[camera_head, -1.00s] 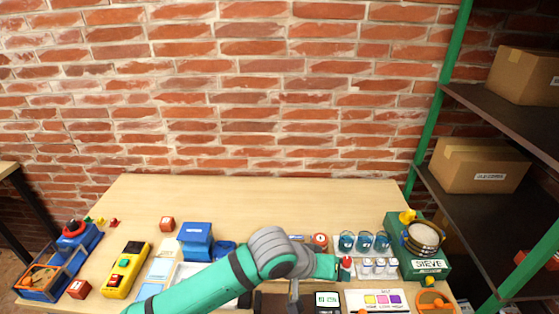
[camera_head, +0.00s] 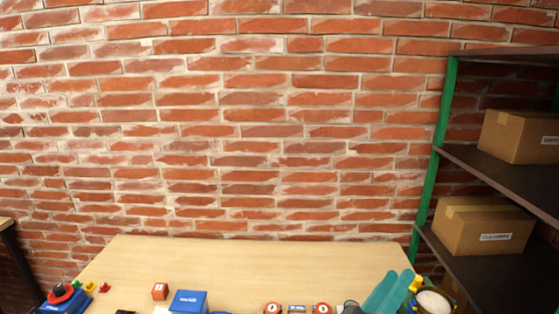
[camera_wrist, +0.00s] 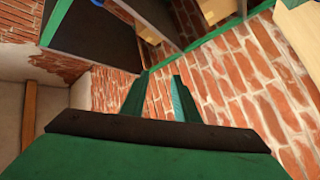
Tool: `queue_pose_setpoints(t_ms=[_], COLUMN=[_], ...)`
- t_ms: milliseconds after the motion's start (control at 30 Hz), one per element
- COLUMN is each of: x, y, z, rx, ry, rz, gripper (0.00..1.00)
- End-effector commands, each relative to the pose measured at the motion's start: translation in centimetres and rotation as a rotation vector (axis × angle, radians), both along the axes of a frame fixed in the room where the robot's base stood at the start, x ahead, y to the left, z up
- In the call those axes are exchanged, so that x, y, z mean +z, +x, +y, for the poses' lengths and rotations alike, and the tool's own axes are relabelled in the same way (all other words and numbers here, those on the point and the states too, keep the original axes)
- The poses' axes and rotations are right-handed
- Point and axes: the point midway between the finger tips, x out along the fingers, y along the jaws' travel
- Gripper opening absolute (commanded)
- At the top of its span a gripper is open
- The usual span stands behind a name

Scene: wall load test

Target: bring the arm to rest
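My gripper (camera_wrist: 162,76) shows in the wrist view with two teal fingers standing apart. Only brick wall shows between them, so it is open and empty. In the head view, teal parts of my arm rise at the lower right, over the right end of the wooden table (camera_head: 250,262). The rest of my arm is below the picture's edge.
A dark shelf with a green post (camera_head: 437,170) stands at the right, close to my arm, holding two cardboard boxes (camera_head: 485,226). A sieve drum (camera_head: 434,301) is just right of my arm. A blue box (camera_head: 188,301) and a red cube (camera_head: 160,291) sit at left.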

Motion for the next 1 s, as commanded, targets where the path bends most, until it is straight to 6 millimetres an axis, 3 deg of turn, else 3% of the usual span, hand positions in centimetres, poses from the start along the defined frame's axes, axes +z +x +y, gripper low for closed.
queue_pose_setpoints(t_ms=[267,567,767,1000], x=[-3.5,-10.7,-16.6,-23.1], y=[-0.3,-2.9,-6.4,-12.5], z=[3.7,8.1,10.9,14.1], rx=[0.213,0.460,0.610,0.754], ry=[-0.130,-0.133,-0.053,0.124], rz=[0.017,0.080,0.135,0.189], gripper=[0.28,0.28,0.28,0.28])
